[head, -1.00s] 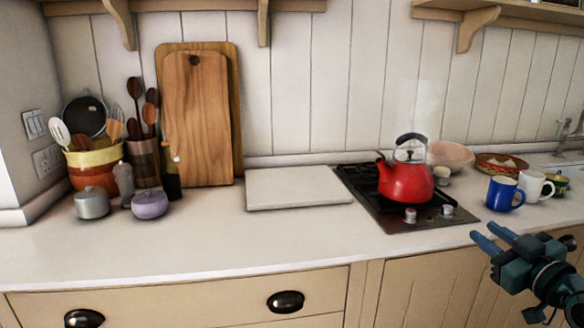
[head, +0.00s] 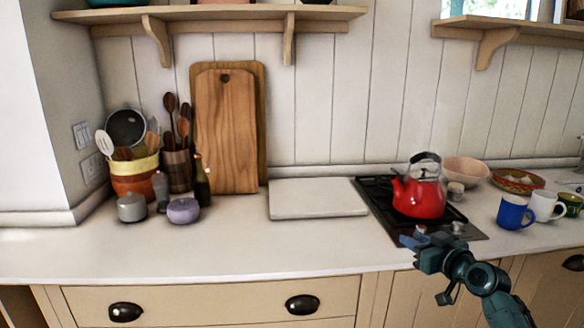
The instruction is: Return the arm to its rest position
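My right gripper (head: 414,236) is in the head view, coming in from the lower right on its teal arm. It shows over the counter's front edge, just in front of the hob. Its two blue fingertips look apart with nothing between them, so it appears open and empty. No thing is in contact with it that I can make out. My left gripper is not in view.
A red kettle (head: 419,196) stands on the black hob (head: 374,190) behind my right gripper. A blue mug (head: 514,213) and white mug (head: 548,205) stand to the right. A white slab (head: 317,198) lies left of the hob. The counter's left front (head: 230,245) is clear.

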